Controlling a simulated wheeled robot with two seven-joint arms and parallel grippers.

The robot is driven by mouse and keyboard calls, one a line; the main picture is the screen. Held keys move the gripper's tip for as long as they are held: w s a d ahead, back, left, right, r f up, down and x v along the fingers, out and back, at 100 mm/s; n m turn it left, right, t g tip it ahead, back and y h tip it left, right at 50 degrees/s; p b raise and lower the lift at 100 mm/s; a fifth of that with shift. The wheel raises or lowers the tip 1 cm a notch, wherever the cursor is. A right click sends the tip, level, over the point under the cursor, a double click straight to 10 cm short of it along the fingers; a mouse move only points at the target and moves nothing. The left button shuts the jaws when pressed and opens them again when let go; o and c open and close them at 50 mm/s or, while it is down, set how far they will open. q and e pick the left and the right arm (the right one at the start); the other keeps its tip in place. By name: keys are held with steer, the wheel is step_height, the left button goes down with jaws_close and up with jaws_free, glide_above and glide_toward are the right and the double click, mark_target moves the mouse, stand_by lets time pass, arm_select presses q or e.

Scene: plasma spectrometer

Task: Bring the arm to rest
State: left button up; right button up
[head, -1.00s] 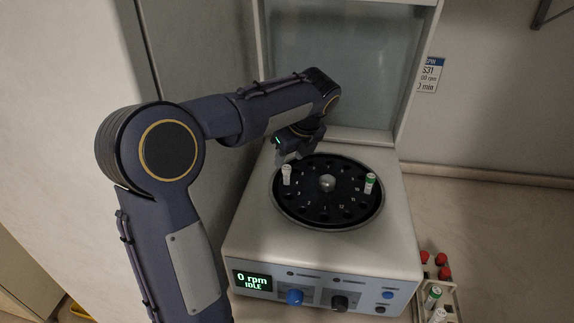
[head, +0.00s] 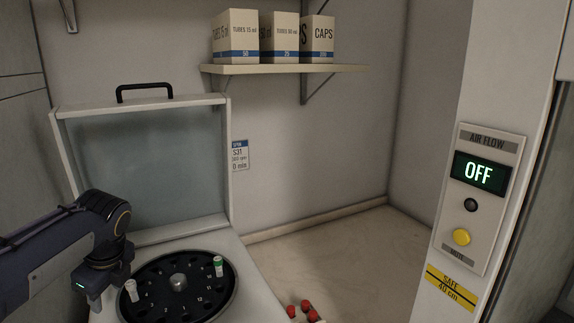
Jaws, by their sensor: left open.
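My left arm (head: 50,250) comes in from the left. Its open left gripper (head: 96,304) points down at the left side of the centrifuge rotor (head: 178,304), close to a white-capped tube (head: 131,290). I see nothing held in it, though its fingertips are hard to make out. A green-capped tube (head: 218,266) stands in the rotor on the right side. The centrifuge lid (head: 145,160) is raised. My right gripper is out of view.
Red-capped tubes (head: 306,309) show at the bottom edge. The bench (head: 340,255) behind them is clear. Boxes (head: 265,38) stand on a wall shelf (head: 285,69). An air flow panel (head: 480,195) at the right reads OFF.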

arm_select(q)
steer(key=s+d+f+n+t+h, duration=0.2)
steer(key=s+d+f+n+h, duration=0.1)
steer(key=s+d+n, duration=0.5)
steer(key=s+d+f+n+t+h, duration=0.2)
steer(key=s+d+f+n+h, duration=0.2)
steer(key=s+d+n, duration=0.4)
steer(key=s+f+n, duration=0.1)
steer(key=s+n, duration=0.4)
steer(key=shift+d+f+n, duration=0.15)
steer(key=shift+d+n, duration=0.1)
steer(key=shift+n, duration=0.15)
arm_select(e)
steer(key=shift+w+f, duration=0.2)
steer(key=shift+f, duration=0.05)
arm_select(q)
steer(key=shift+c, duration=0.4)
